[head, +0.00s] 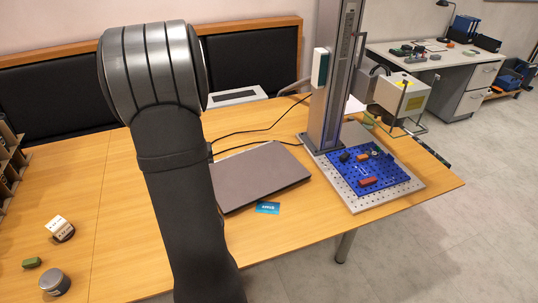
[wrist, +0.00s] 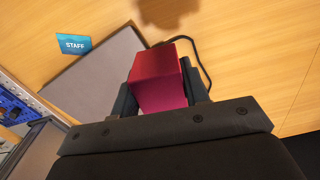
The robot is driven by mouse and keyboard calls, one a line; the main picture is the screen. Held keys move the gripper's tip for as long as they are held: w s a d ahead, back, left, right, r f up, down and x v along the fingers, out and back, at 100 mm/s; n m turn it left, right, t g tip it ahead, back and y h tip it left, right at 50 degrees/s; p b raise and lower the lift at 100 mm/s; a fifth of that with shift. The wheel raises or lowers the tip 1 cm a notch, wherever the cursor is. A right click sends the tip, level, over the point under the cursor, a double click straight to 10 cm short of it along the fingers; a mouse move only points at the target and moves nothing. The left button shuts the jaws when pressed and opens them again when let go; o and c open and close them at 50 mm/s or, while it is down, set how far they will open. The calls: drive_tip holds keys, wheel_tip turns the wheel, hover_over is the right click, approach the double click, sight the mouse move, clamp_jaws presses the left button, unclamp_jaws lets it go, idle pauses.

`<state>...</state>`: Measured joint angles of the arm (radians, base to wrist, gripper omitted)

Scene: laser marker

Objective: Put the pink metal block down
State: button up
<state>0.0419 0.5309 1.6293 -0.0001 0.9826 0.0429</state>
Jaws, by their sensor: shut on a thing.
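The pink metal block (wrist: 158,78) is between the two fingers of my gripper (wrist: 160,95) in the wrist view. My gripper is shut on it. The block's top and one side show; its lower end is hidden by the gripper. Behind it in the wrist view lie the wooden table top and the grey closed laptop. In the head view my arm fills the left middle, and neither the gripper nor the pink block can be seen there.
The laptop (head: 262,174) and a blue staff card (head: 268,208) lie on the table (head: 325,215). The laser marker's perforated plate (head: 400,200) with a blue mat (head: 385,190) and small parts stands right. A white block (head: 57,226), green piece (head: 32,263) and grey tin (head: 55,282) sit left.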

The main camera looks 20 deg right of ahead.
drive_tip(key=w+d+m, duration=0.4)
drive_tip(key=d, duration=0.7)
drive_tip(key=w+d+m, duration=0.3)
drive_tip(key=d+m, duration=0.1)
drive_tip(key=d, duration=0.8)
drive_tip(key=s+d+m, duration=0.3)
drive_tip(key=d+m, duration=0.2)
drive_tip(key=d, duration=0.8)
drive_tip(key=s+d+m, duration=0.3)
drive_tip(key=d+m, duration=0.1)
drive_tip(key=d, duration=0.9)
drive_tip(key=w+a+f, duration=0.1)
drive_tip(key=w+f, duration=0.2)
drive_tip(key=f, duration=0.1)
drive_tip(key=w+a+f, duration=0.2)
drive_tip(key=w+f, duration=0.1)
drive_tip(key=w, duration=0.1)
drive_tip(key=w+a+f, duration=0.2)
drive_tip(key=w+f, duration=0.1)
drive_tip(key=f, duration=0.1)
drive_tip(key=shift+w+f, duration=0.3)
drive_tip(key=shift+f, duration=0.05)
drive_tip(key=shift+w+f, duration=0.25)
drive_tip(key=shift+w, duration=0.05)
drive_tip(key=shift+a+f, duration=0.1)
drive_tip(key=shift+f, duration=1.85)
drive_tip(key=shift+f, duration=0.15)
